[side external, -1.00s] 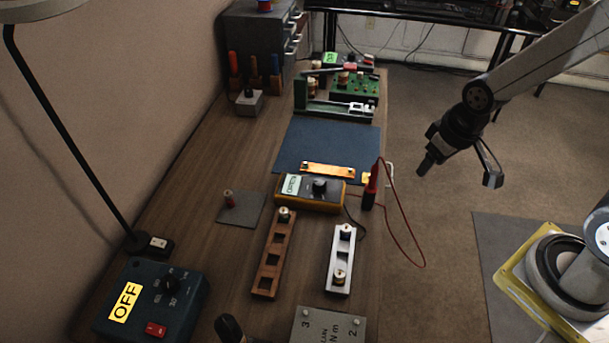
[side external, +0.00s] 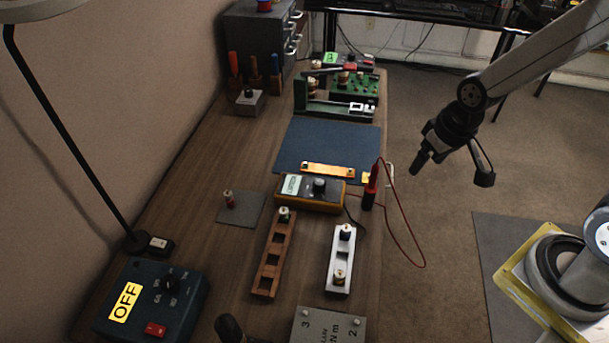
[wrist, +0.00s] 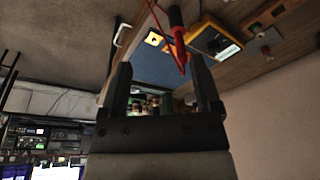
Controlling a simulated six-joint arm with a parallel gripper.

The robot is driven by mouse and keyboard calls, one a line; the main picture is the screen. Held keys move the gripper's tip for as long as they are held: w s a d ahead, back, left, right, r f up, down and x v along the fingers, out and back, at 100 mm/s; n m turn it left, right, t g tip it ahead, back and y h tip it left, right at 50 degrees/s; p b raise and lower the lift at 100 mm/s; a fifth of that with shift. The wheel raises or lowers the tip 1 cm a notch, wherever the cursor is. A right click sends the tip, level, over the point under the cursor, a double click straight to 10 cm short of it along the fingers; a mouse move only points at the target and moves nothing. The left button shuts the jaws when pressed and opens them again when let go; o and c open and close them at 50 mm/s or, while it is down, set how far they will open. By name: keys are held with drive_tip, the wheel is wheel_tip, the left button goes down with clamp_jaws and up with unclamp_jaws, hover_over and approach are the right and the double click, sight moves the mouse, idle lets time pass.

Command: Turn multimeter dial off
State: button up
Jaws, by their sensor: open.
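The multimeter (side external: 310,193) is a yellow-edged box lying on the wooden bench in the side external view. Its black dial (side external: 319,185) sits on the top face, right of a pale green display (side external: 291,185) whose text is too small to read. My gripper (side external: 452,172) is open and empty, in the air to the right of the bench, well apart from the multimeter. In the wrist view the two dark fingers (wrist: 160,88) stand wide apart, and the multimeter (wrist: 213,40) shows beyond them at upper right.
A red probe with a looping cable (side external: 371,187) stands right of the multimeter. A blue mat (side external: 325,145) lies behind it. A wooden rack (side external: 272,255) and white rack (side external: 341,258) lie in front. A blue box reading OFF (side external: 150,302) is at front left.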

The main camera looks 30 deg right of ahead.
drive_tip(key=w+a+f+m+y, duration=0.1)
drive_tip(key=w+a+f+m, duration=0.1)
drive_tip(key=w+m, duration=0.35)
drive_tip(key=w+a+f+m+y, duration=0.1)
drive_tip(key=w+a+f+m, duration=0.1)
drive_tip(key=w+m, duration=0.35)
drive_tip(key=m+y, duration=0.2)
drive_tip(key=m, duration=1)
approach(320, 181)
drive_tip(key=f, duration=0.1)
drive_tip(key=shift+w+a+f, duration=0.15)
drive_tip(key=shift+w+a, duration=0.15)
drive_tip(key=shift+a, duration=0.15)
drive_tip(key=shift+x, duration=3.85)
drive_tip(key=shift+s+d, duration=0.15)
clamp_jaws()
